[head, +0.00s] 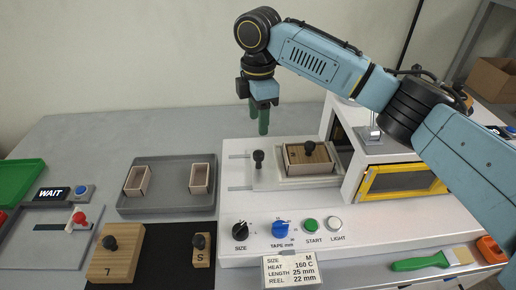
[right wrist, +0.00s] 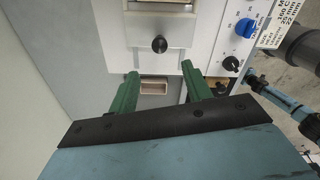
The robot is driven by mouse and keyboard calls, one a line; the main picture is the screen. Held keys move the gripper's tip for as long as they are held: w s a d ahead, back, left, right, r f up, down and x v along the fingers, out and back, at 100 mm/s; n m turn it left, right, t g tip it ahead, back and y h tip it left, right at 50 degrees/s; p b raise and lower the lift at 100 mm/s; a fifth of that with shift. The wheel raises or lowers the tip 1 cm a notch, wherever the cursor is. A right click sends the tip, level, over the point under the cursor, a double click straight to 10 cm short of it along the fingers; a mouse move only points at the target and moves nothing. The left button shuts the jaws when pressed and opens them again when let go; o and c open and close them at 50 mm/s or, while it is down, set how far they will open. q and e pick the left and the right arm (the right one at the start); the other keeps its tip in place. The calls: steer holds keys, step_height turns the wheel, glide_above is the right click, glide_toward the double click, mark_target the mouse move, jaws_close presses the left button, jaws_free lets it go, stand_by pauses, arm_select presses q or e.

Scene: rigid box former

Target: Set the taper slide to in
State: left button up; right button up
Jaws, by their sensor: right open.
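The taper slide (head: 270,178) is a pale plate on rails on the white machine (head: 235,205). It stands left of the housing with the yellow-framed window (head: 402,180), outside its opening. A black knob (head: 258,158) stands at its left end; the right wrist view shows this knob (right wrist: 159,44) beyond my fingertips. A wooden box (head: 310,158) with a dark-knobbed block inside sits on the slide. My right gripper (head: 259,118) is open and empty, green fingers pointing down, above and behind the knob, apart from it. My left gripper is not in view.
A grey tray (head: 165,205) with two small wooden boxes lies left of the machine. Knobs and buttons (head: 280,228) line the machine's front. Wooden blocks (head: 118,255) on a black mat and a green-handled brush (head: 420,263) lie in front. The air around the knob looks clear.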

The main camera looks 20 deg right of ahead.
mark_target(259, 151)
step_height(259, 151, down, 9)
steer(key=shift+f+b, duration=0.2)
steer(key=shift+b, duration=0.45)
steer(key=shift+f, duration=0.35)
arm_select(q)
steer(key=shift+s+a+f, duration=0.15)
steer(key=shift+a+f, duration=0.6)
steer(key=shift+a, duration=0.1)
arm_select(e)
jaws_close()
